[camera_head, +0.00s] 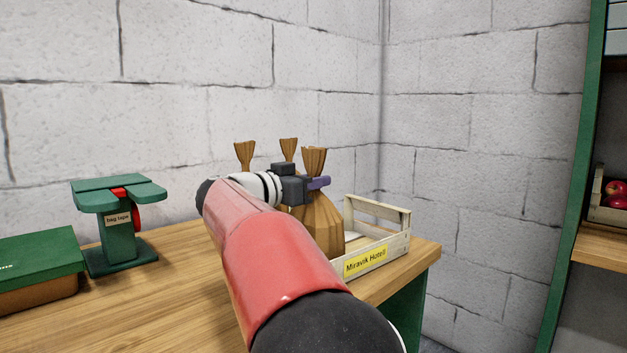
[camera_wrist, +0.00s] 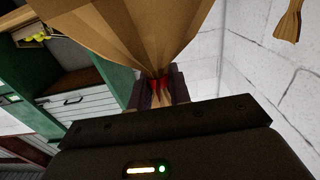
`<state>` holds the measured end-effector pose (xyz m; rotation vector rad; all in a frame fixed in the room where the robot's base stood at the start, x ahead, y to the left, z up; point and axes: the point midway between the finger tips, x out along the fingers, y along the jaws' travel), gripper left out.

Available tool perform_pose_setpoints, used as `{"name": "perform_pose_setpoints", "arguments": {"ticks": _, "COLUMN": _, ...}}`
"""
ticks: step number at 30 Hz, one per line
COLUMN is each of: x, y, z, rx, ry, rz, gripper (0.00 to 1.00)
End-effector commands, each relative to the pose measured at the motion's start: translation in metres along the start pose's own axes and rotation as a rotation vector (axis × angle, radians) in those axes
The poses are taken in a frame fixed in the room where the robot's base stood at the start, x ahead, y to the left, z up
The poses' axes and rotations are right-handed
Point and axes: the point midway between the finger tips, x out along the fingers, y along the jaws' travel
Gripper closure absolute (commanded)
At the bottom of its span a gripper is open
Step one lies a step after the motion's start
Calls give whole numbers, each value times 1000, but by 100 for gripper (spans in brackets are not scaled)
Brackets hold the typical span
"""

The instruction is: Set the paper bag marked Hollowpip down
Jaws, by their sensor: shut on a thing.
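My gripper (camera_head: 316,184) is shut on the neck of a brown paper bag (camera_head: 322,228). The wrist view shows the bag (camera_wrist: 130,30) close up, its neck bound with red tape between the purple fingers of my gripper (camera_wrist: 159,92). No name shows on this bag, so I cannot read Hollowpip. In the head view the bag looks upright, in front of or beside a slatted crate. My arm hides its lower left, and I cannot tell whether its base touches the table.
The wooden crate (camera_head: 396,247), labelled Miravik Hotell, stands at the table's (camera_head: 180,285) right end. Two more bag necks (camera_head: 244,154) rise behind my arm. A green bag-tape dispenser (camera_head: 118,225) and a green-lidded box (camera_head: 40,265) stand left. Shelves (camera_head: 598,248) with apples are right.

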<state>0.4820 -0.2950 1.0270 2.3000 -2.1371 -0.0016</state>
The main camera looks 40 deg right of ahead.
Motion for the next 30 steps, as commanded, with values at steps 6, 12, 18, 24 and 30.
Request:
{"name": "perform_pose_setpoints", "arguments": {"ticks": 6, "x": 0, "y": 0, "z": 2, "rx": 1, "ry": 2, "rz": 0, "gripper": 78}}
{"name": "perform_pose_setpoints", "arguments": {"ticks": 12, "x": 0, "y": 0, "z": 3, "rx": 1, "ry": 1, "rz": 0, "gripper": 55}}
{"name": "perform_pose_setpoints", "arguments": {"ticks": 18, "x": 0, "y": 0, "z": 4, "rx": -2, "ry": -1, "rz": 0, "gripper": 55}}
{"name": "perform_pose_setpoints", "arguments": {"ticks": 24, "x": -16, "y": -1, "z": 4, "rx": 0, "ry": 0, "rz": -4, "gripper": 55}}
{"name": "perform_pose_setpoints", "arguments": {"ticks": 30, "x": -50, "y": -1, "z": 4, "rx": 0, "ry": 0, "rz": -3, "gripper": 55}}
